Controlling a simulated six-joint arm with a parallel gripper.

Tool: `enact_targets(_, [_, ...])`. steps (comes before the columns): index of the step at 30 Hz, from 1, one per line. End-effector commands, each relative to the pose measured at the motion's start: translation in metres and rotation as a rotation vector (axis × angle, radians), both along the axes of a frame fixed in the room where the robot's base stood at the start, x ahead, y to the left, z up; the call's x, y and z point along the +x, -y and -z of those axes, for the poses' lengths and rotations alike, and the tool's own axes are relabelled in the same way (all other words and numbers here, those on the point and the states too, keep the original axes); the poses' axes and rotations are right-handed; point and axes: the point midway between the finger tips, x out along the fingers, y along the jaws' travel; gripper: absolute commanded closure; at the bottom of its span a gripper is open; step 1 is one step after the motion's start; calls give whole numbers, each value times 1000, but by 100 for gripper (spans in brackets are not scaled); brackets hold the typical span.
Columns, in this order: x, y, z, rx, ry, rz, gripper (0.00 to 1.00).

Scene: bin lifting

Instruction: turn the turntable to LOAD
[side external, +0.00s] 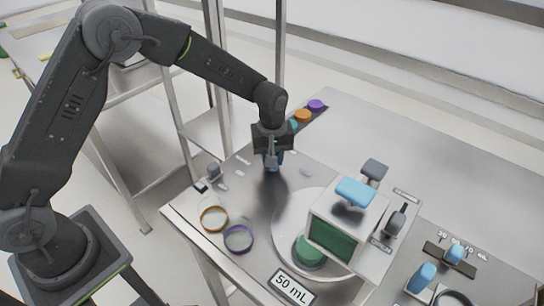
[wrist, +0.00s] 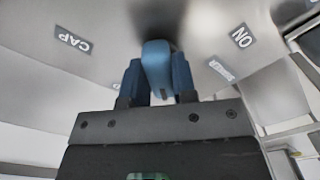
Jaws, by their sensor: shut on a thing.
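The turntable (side external: 262,226) is a pale round disc set in the steel bench, partly hidden under a box-shaped machine. A green round piece (side external: 310,252) sits on its front part. My gripper (side external: 271,165) points down at the bench behind the disc, left of the machine. In the wrist view its dark blue fingers are shut on a lighter blue handle (wrist: 158,65). The handle's base is in shadow, and the fingers mostly hide it in the side view. I cannot read a LOAD mark.
The machine (side external: 371,244) with a green screen and a blue-topped handle (side external: 355,192) stands right of my gripper. An orange-rimmed ring (side external: 214,219) and a purple-rimmed ring (side external: 238,239) are front left. A "50 mL" plate (side external: 292,287) is in front. The back right bench is clear.

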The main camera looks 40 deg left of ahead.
Motion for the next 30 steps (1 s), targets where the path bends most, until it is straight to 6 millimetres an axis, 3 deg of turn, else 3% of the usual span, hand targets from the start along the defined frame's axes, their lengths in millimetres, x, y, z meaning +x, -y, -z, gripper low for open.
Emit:
enact_targets(18, [0,0,-1,0,1,569,98])
enact_targets(30, [0,0,-1,0,1,801,98])
